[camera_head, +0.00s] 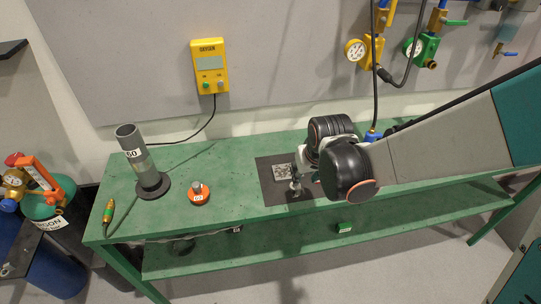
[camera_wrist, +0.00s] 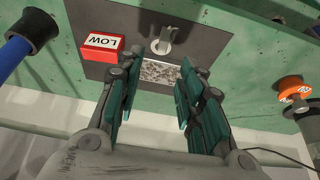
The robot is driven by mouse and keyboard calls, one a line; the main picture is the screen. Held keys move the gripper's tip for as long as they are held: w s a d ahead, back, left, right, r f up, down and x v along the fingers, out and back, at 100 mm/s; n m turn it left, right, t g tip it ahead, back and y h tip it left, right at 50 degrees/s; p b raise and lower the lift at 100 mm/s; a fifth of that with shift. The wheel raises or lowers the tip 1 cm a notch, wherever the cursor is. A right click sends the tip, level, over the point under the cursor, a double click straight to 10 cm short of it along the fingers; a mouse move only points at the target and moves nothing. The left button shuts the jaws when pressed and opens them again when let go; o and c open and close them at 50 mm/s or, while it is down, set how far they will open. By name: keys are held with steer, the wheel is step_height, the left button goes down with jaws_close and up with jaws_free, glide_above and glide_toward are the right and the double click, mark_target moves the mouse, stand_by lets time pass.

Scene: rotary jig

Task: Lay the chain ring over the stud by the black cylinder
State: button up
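My gripper (camera_wrist: 158,95) is open and empty. It hangs over the dark mat (camera_head: 270,190) on the green bench, pointing down at a patterned grey plate (camera_wrist: 158,72). A silver upright piece (camera_wrist: 163,42) stands on the mat just beyond the fingertips in the wrist view; it also shows in the head view (camera_head: 297,186). I cannot tell whether it is a stud. An orange disc (camera_head: 199,197) with a metal stud on top stands left of the mat. A dark grey cylinder (camera_head: 133,147) marked 50 stands on a round base farther left. I cannot make out a chain ring.
A blue piece with a black end (camera_wrist: 30,28) is at the wrist view's left. A green-handled tool (camera_head: 108,211) lies at the bench's left end. Bench (camera_head: 235,180) is clear between disc and mat.

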steer(key=b+x, duration=0.2)
steer(key=x, duration=0.3)
steer(key=shift+w+f+b, duration=0.2)
steer(key=shift+b, duration=0.2)
steer(key=shift+a+b+x, duration=0.1)
steer(key=shift+b+x, duration=0.7)
steer(key=shift+x, duration=0.5)
steer(key=shift+a+b+x, duration=0.15)
steer(key=shift+b+x, duration=0.65)
steer(key=shift+x, duration=0.5)
steer(key=shift+r, duration=0.1)
jaws_close()
